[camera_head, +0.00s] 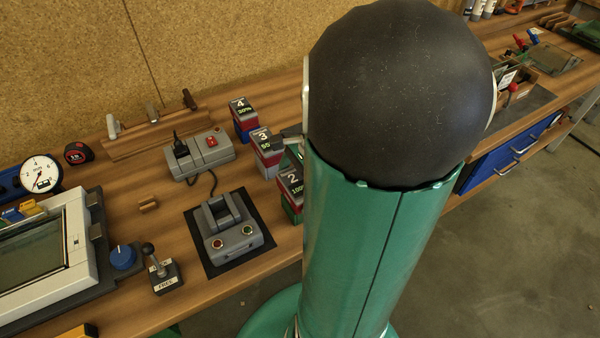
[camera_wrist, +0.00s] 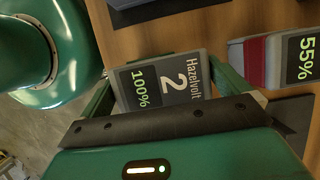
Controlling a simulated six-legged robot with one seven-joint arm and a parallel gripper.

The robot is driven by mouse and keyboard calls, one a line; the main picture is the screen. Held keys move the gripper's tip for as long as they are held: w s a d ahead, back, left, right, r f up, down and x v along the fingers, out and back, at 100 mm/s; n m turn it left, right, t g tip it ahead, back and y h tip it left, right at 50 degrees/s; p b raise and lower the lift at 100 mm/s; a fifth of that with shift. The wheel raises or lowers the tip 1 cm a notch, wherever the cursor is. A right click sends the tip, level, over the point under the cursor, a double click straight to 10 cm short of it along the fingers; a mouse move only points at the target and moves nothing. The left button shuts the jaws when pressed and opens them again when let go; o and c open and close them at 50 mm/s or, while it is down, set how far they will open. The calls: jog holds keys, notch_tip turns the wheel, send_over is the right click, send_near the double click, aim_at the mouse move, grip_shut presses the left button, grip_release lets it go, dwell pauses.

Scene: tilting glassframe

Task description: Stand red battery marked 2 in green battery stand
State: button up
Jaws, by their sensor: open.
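The battery marked 2 (camera_head: 291,184) has a dark top reading 100% and a red band, and stands upright at the edge of my arm in the head view. Green shows right below it, and looks like the green battery stand (camera_head: 292,212); I cannot tell whether the battery is fully seated. In the wrist view the battery's labelled top (camera_wrist: 165,83) lies between the green fingers of my gripper (camera_wrist: 178,82). The gripper is open, with one finger on each side. Whether the fingers touch it is not clear. My arm hides most of the gripper in the head view.
Battery 3 (camera_head: 266,142) stands close beside battery 2, also seen in the wrist view (camera_wrist: 286,62). Battery 4 (camera_head: 241,108) stands behind, above a blue base. A grey two-button device (camera_head: 236,238) on a black mat and a grey switch box (camera_head: 200,154) are to the left.

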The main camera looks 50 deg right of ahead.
jog(key=v, duration=1.3)
jog(key=shift+r, duration=0.35)
jog(key=a+r+n+t+h, duration=0.1)
jog(key=a+n+t+h, duration=0.1)
jog(key=a+n, duration=0.8)
jog(key=w+a+r+n+t+h, duration=0.1)
jog(key=a+r+n+t+h, duration=0.1)
jog(key=a+n, duration=0.9)
jog(key=a, duration=0.2)
jog(key=shift+w+a, duration=0.2)
jog(key=shift+a, duration=0.1)
